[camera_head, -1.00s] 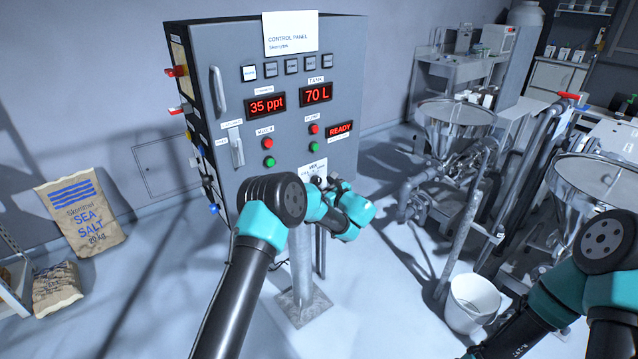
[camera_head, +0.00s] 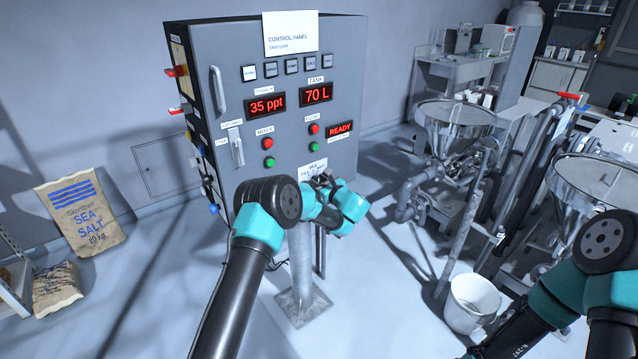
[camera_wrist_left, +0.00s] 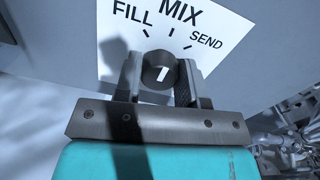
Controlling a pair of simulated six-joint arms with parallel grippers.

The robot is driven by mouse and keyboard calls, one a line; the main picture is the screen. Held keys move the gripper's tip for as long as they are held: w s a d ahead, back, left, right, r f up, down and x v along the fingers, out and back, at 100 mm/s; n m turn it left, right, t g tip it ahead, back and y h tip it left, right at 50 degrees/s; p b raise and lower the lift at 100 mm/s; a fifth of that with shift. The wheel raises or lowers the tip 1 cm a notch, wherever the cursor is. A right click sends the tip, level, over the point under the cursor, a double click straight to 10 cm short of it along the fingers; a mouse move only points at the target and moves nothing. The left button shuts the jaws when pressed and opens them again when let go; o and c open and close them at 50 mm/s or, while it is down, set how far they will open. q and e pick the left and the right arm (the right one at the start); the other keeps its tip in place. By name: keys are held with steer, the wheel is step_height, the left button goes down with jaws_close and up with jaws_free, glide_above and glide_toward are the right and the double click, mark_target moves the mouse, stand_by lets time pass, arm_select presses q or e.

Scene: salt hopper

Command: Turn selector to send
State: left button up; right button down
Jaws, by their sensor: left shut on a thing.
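The selector is a round dark knob (camera_wrist_left: 159,68) with a white mark on its face, in the middle of the left wrist view. A white label plate (camera_wrist_left: 190,25) behind it reads FILL, MIX and SEND from left to right, with a tick for each. My left gripper (camera_wrist_left: 160,80) has one finger on each side of the knob and is shut on it. I cannot tell exactly which tick the knob's mark lines up with. In the head view my left gripper (camera_head: 322,181) is at the panel's lower front and hides the knob. My right gripper is out of view.
The grey control panel (camera_head: 215,160) has lit displays, buttons and a lever (camera_head: 236,148) above my left gripper. A metal post (camera_head: 302,265) stands below it. Steel hoppers (camera_head: 455,118) and pipes stand at the right, with a white bucket (camera_head: 472,305) on the floor.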

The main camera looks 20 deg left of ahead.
arm_select(q)
steer(key=shift+c, duration=0.7)
steer(key=shift+m, duration=0.3)
steer(key=m, duration=0.3)
steer(key=shift+m, duration=2.7)
steer(key=o, duration=0.9)
